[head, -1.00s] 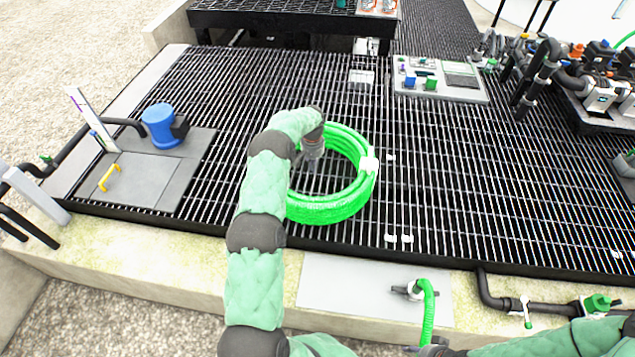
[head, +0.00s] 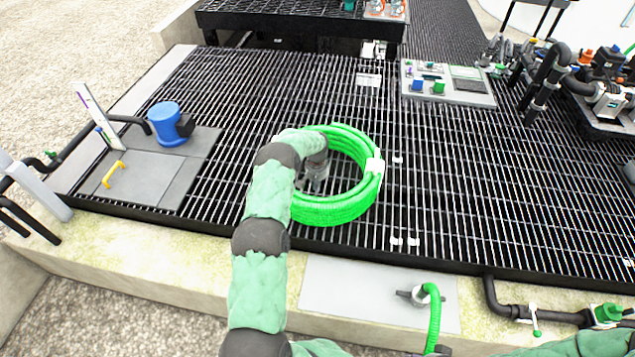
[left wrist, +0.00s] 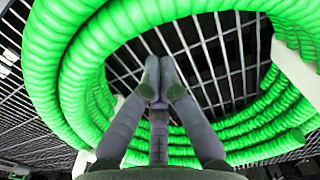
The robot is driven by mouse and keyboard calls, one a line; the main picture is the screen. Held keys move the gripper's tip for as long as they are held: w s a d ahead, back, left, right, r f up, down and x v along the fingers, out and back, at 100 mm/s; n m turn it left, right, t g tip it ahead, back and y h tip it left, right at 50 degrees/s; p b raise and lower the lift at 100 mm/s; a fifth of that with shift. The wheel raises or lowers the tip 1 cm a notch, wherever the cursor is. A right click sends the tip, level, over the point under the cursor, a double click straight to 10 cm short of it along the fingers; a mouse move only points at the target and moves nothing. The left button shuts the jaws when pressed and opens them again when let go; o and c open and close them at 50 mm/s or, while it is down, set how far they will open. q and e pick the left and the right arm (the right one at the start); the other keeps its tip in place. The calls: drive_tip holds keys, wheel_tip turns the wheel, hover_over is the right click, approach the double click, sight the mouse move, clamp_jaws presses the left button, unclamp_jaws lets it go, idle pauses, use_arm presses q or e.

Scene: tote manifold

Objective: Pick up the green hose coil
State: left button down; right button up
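The green hose coil (head: 335,208) lies on the black grating, with a white band (head: 374,166) on its right side. My left arm reaches over the coil's left side. My left gripper (head: 315,185) points down inside the ring. In the left wrist view the coil (left wrist: 75,60) arches around the gripper (left wrist: 160,82). Its two fingertips are together, with no hose seen between them. The fingers are over the open middle of the coil, and grating shows beyond them. My right arm shows only at the bottom edge; its gripper cannot be made out.
A blue pump-like part (head: 165,122) stands on a grey plate at left, near a yellow handle (head: 113,174). A grey panel (head: 465,92) with small blocks lies behind. Pipework (head: 545,75) stands at right. A short green hose (head: 434,310) rises at the front. Grating right of the coil is mostly clear.

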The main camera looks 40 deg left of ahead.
sight(313, 202)
use_arm(q)
drive_tip(key=shift+s+d, duration=0.45)
drive_tip(key=shift+s, duration=0.4)
drive_tip(key=shift+s, duration=0.1)
drive_tip(key=s+d+p, duration=0.2)
drive_tip(key=s, duration=0.1)
drive_tip(key=s+p, duration=0.1)
drive_tip(key=s, duration=0.1)
drive_tip(key=shift+d+r, duration=0.15)
drive_tip(key=shift+d, duration=0.25)
drive_tip(key=s+d, duration=0.4)
drive_tip(key=s, duration=0.3)
drive_tip(key=shift+f+p, duration=0.3)
drive_tip(key=shift+p, duration=0.1)
